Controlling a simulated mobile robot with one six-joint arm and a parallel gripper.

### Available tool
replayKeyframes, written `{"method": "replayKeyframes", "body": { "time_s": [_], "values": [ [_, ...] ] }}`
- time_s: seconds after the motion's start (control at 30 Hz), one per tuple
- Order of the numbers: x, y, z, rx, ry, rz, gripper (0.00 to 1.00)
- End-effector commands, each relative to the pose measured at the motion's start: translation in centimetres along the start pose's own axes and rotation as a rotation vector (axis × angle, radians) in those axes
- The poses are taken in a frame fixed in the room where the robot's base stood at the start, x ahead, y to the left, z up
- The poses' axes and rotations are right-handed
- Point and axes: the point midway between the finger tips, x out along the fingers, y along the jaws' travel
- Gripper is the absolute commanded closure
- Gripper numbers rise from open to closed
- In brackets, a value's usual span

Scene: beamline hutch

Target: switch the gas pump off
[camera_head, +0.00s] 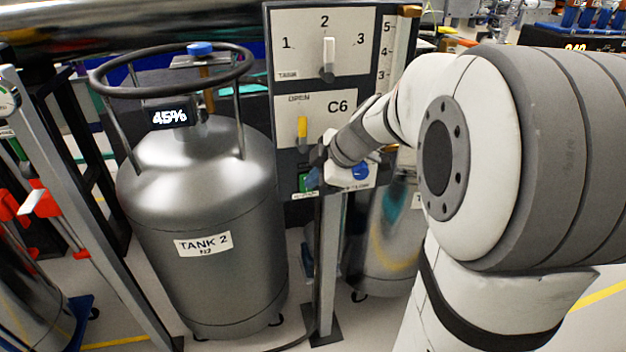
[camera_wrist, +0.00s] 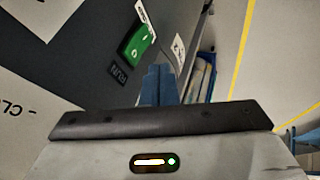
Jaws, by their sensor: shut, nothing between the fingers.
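A green switch (camera_wrist: 138,40) with a small white mark sits in a dark housing on the panel, with a "RUN" label beside it in the wrist view. In the head view the green switch (camera_head: 304,183) shows low on the panel, partly covered by my gripper. My gripper (camera_head: 316,177) is shut and empty, close to the switch at the lower part of the panel. Its blue fingertips (camera_wrist: 160,80) are together in the wrist view, just beside the switch; whether they touch it I cannot tell.
Above are a yellow lever (camera_head: 302,130) at "OPEN" and a selector knob (camera_head: 328,60) at 2. A blue knob (camera_head: 361,171) is right of my gripper. TANK 2 (camera_head: 205,215) stands close on the left, its display reading 45%. A metal post (camera_head: 326,260) holds the panel.

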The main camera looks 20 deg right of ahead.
Motion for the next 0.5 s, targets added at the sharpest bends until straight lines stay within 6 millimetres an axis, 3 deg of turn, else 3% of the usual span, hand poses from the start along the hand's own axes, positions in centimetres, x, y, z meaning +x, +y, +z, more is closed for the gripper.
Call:
{"method": "replayKeyframes", "body": {
  "time_s": [0.07,0.1,0.3,0.5],
  "values": [
    [-0.5,-0.9,0.1,-0.003,0.000,0.006,1.00],
    [-2.1,-0.3,-0.1,-0.001,-0.001,0.007,1.00],
    [-6.7,0.5,-0.2,0.001,-0.002,0.006,1.00],
    [-9.5,0.9,-0.3,0.000,-0.001,0.004,1.00]
  ]
}}
